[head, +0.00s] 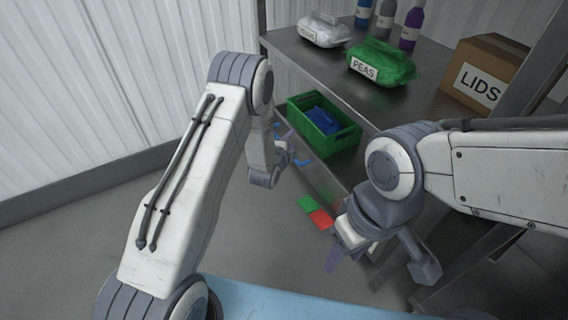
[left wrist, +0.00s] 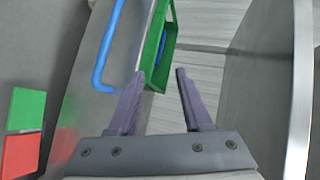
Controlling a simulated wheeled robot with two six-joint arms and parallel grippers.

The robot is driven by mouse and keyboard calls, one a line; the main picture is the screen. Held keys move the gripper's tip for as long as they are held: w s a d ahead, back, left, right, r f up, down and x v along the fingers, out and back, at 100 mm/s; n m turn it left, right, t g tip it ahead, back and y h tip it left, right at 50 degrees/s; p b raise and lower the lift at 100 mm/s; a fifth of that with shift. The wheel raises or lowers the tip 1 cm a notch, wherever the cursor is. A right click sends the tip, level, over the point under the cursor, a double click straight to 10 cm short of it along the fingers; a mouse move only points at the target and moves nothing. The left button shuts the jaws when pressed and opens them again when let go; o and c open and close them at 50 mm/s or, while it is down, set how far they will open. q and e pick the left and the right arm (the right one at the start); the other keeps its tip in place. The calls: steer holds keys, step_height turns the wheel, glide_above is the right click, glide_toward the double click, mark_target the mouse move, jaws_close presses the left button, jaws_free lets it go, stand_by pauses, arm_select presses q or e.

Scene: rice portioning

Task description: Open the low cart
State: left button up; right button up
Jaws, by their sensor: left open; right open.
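A blue bar handle (left wrist: 105,45) is fixed to a grey metal front (left wrist: 88,105) in the left wrist view. In the head view, a small part of the blue handle (head: 303,161) shows beside my left gripper (head: 290,152), which partly hides it. My right gripper (head: 350,248) is open and empty at the lower right, in front of the metal unit. I cannot tell whether the front is open.
A green crate (head: 350,139) with something blue inside stands above the front. A steel top (head: 340,70) holds a white bag (head: 323,30), a PEAS bag (head: 383,63), bottles and a LIDS box (head: 485,72).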

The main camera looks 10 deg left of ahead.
arm_select(q)
steer(key=a+f+m+t+b, duration=0.2)
steer(key=a+f+b, duration=0.3)
steer(key=f, duration=0.6)
steer(key=shift+y, duration=0.4)
steer(key=w+b, duration=0.2)
steer(key=w, duration=0.1)
steer(key=w+b, duration=0.2)
steer(key=w, duration=0.1)
steer(key=w+f+b, duration=0.1)
steer(key=w+b, duration=0.1)
steer(key=w, duration=0.1)
steer(key=shift+d+f, duration=0.1)
steer(key=shift+d, duration=0.3)
steer(key=shift+w, duration=0.55)
arm_select(e)
step_height(320, 180, down, 14)
arm_select(q)
jaws_close()
